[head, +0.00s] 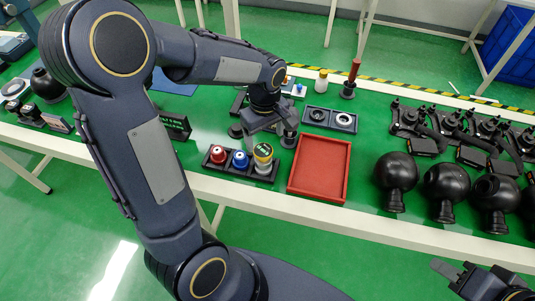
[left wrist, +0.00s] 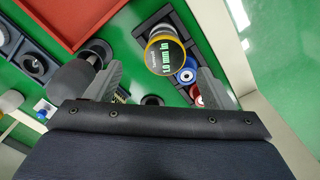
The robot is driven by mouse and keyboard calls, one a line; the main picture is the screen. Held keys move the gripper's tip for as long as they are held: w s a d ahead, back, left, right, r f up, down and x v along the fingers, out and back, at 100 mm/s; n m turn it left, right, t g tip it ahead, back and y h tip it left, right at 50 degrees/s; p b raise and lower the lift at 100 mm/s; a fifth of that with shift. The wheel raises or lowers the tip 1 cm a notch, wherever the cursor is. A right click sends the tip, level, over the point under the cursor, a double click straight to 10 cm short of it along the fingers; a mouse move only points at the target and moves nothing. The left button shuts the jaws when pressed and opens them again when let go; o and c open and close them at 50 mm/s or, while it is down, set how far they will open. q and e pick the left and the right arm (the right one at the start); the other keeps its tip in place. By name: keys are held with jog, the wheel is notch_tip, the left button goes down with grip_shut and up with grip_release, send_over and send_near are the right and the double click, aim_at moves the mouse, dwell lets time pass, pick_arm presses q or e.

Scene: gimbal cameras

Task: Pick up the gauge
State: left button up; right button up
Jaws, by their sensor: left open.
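The gauge (head: 263,154), a short cylinder with a yellow ring and a dark top with green lettering, stands in the right slot of a black holder (head: 229,171). In the left wrist view the gauge (left wrist: 164,52) appears between and beyond the two fingers, its display readable in part. My left gripper (head: 264,133) is open and empty, just above and behind the gauge. Its fingers also show in the left wrist view (left wrist: 158,82), apart from the gauge. My right gripper (head: 455,270) is at the bottom right, far from the gauge; its jaw opening is unclear.
A red-topped piece (head: 218,156) and a blue-topped piece (head: 240,160) share the holder. An empty red tray (head: 320,168) lies right of it. A grey holder with two rings (head: 330,119) is behind. Several black round camera bodies (head: 396,171) stand at the right.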

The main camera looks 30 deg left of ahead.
aim_at(264, 150)
pick_arm(q)
jog(key=f, duration=0.7)
jog(key=shift+s+f+p, duration=0.1)
jog(key=shift+s+p, duration=0.2)
jog(key=shift+c, duration=0.2)
jog(key=c, duration=1.1)
jog(key=shift+c, duration=0.2)
jog(key=shift+r, duration=0.2)
